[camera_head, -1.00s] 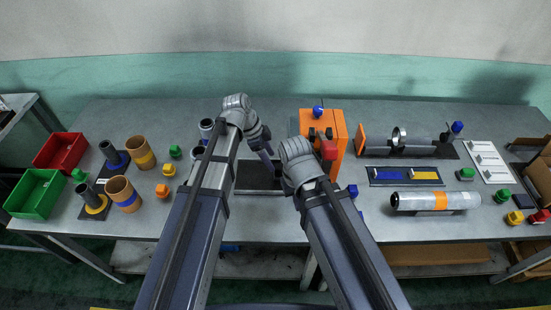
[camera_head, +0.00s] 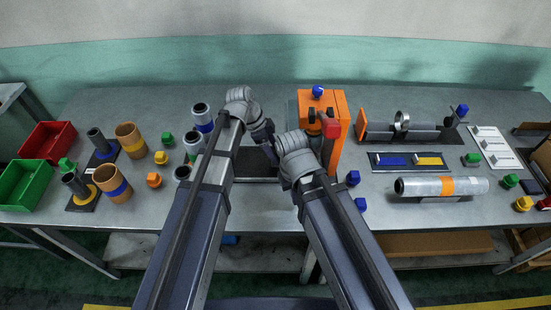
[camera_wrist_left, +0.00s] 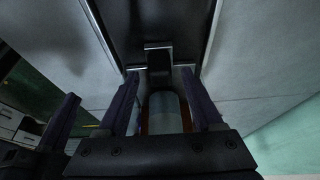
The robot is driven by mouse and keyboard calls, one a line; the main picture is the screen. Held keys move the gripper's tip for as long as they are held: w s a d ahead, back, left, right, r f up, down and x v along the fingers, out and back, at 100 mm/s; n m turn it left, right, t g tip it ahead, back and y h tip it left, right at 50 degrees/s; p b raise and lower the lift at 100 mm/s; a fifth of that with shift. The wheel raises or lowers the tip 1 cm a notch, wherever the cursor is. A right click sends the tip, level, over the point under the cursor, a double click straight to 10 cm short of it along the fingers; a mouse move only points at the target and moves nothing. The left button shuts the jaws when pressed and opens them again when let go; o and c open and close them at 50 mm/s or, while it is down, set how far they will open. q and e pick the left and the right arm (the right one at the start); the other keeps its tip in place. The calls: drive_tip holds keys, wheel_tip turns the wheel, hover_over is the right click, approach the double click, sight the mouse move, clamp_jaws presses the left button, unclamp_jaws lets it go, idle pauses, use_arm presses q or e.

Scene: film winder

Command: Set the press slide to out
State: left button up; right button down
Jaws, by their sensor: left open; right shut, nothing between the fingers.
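The left wrist view shows a dark panel (camera_wrist_left: 130,18) with a small block-like tab (camera_wrist_left: 158,57) ahead of my left gripper (camera_wrist_left: 163,92), which is open. In the head view my left gripper (camera_head: 268,142) points down near the plate. My right gripper (camera_head: 297,150) is beside it, before the press; its fingertips are hidden.
Green (camera_head: 25,190) and red (camera_head: 62,142) bins and several cylinders stand at left. Blue knobs (camera_head: 353,178) lie close to my right arm.

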use_arm(q)
drive_tip(key=shift+b+x, duration=0.5)
drive_tip(key=shift+x, duration=0.5)
drive_tip(key=shift+r, duration=0.1)
drive_tip(key=shift+c, duration=0.4)
clamp_jaws()
